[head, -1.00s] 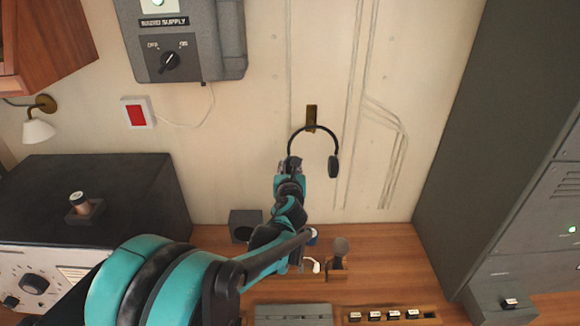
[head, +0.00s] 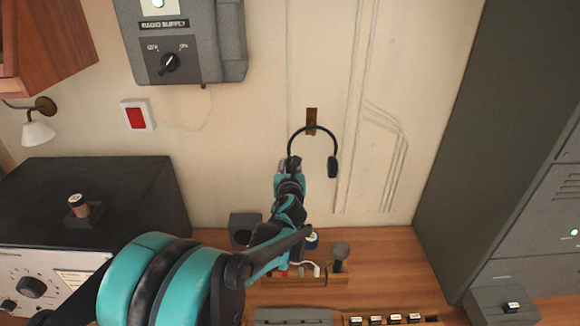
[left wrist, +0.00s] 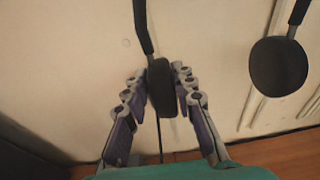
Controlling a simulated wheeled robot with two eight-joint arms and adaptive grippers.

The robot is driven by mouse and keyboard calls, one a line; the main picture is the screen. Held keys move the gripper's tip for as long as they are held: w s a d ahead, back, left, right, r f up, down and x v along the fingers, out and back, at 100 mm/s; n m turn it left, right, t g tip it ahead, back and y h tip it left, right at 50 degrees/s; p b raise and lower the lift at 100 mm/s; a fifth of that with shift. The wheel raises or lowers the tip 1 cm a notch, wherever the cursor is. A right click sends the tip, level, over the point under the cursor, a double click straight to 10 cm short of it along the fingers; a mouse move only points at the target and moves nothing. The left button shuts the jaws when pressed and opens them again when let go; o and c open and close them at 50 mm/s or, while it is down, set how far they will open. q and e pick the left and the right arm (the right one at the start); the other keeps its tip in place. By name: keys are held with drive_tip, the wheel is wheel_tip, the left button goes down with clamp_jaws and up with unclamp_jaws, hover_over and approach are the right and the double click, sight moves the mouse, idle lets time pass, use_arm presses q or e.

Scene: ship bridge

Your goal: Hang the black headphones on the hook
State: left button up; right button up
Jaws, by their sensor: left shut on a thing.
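The black headphones (head: 331,145) are upright against the wall, with the top of the band at the lower part of the brass hook (head: 311,118). Whether the band rests on the hook or is in front of it, I cannot tell. My left gripper (head: 287,163) is shut on the left ear cup, which shows between its fingers in the left wrist view (left wrist: 161,88). The right ear cup (left wrist: 278,66) hangs free to the right. My right gripper is not in view.
A grey radio supply box (head: 190,45) and a red-fronted white box (head: 136,116) are on the wall at the left. A wooden desk (head: 390,265) with several small items is below. A tall grey cabinet (head: 470,140) stands at the right. The wall around the hook is clear.

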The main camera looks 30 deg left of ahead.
use_arm(q)
drive_tip(key=shift+w+a+f+b, duration=0.3)
drive_tip(key=shift+w+f+b, duration=0.05)
drive_tip(key=shift+w+b, duration=0.1)
idle(0.6)
drive_tip(key=shift+w+f, duration=0.1)
drive_tip(key=shift+f, duration=0.05)
idle(1.1)
drive_tip(key=o, duration=1)
drive_tip(key=shift+o, duration=0.2)
drive_tip(key=f+v, duration=0.1)
drive_tip(key=v, duration=0.7)
drive_tip(key=shift+s+d+f+p, duration=0.2)
drive_tip(key=shift+s+d+p, duration=0.15)
drive_tip(key=shift+s+p, duration=0.1)
idle(0.5)
idle(0.4)
